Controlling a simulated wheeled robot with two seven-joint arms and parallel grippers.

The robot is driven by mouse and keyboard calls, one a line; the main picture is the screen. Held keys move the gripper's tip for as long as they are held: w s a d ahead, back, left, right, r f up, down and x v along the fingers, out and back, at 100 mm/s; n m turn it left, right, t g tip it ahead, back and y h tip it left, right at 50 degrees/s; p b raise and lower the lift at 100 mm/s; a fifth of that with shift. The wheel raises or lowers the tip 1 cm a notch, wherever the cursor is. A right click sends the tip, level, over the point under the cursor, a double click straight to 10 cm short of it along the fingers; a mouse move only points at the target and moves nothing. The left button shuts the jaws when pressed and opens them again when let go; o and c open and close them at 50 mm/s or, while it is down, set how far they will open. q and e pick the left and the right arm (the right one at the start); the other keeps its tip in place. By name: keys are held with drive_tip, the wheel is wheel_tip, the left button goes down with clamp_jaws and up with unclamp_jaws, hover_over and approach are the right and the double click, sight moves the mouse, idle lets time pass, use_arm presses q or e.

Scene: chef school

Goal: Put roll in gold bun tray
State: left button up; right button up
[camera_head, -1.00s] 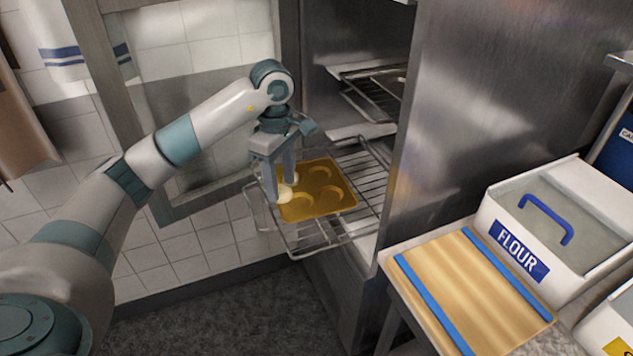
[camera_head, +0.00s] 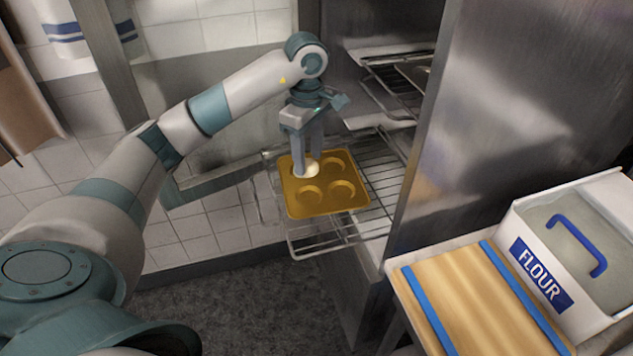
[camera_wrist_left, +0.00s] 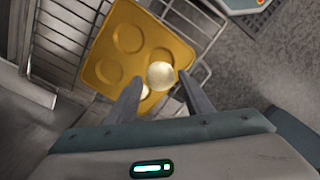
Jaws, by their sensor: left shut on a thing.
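The gold bun tray (camera_head: 350,206) sits on a pulled-out wire rack, with several round wells. My left gripper (camera_head: 309,166) points down over the tray's far left part, shut on a pale round roll (camera_head: 312,170). In the left wrist view, the roll (camera_wrist_left: 160,75) is between the fingertips (camera_wrist_left: 159,78) over the gold tray (camera_wrist_left: 106,68). A second pale piece (camera_wrist_left: 145,92) shows below it, partly hidden by a finger; it looks like another roll in a well. How high the held roll is above the tray I cannot tell. My right gripper is out of view.
The wire rack (camera_head: 383,185) sticks out of a steel cabinet (camera_head: 470,110), with more racks above. A wooden board (camera_head: 480,305) with blue strips and a flour bin (camera_head: 540,275) stand at right. A glazed open door is at left behind my arm.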

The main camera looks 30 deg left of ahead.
sight(308, 173)
use_arm(q)
wheel_tip(308, 173, down, 5)
drive_tip(key=shift+r+p, duration=0.2)
drive_tip(key=shift+p, duration=0.65)
drive_tip(key=shift+f, duration=0.5)
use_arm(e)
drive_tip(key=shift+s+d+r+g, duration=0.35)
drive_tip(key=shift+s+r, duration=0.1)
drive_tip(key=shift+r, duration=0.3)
use_arm(q)
drive_tip(key=shift+f+p, duration=0.65)
drive_tip(key=shift+f, duration=1.2)
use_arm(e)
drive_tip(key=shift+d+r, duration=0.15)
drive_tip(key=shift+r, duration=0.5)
use_arm(q)
drive_tip(key=shift+f, duration=0.1)
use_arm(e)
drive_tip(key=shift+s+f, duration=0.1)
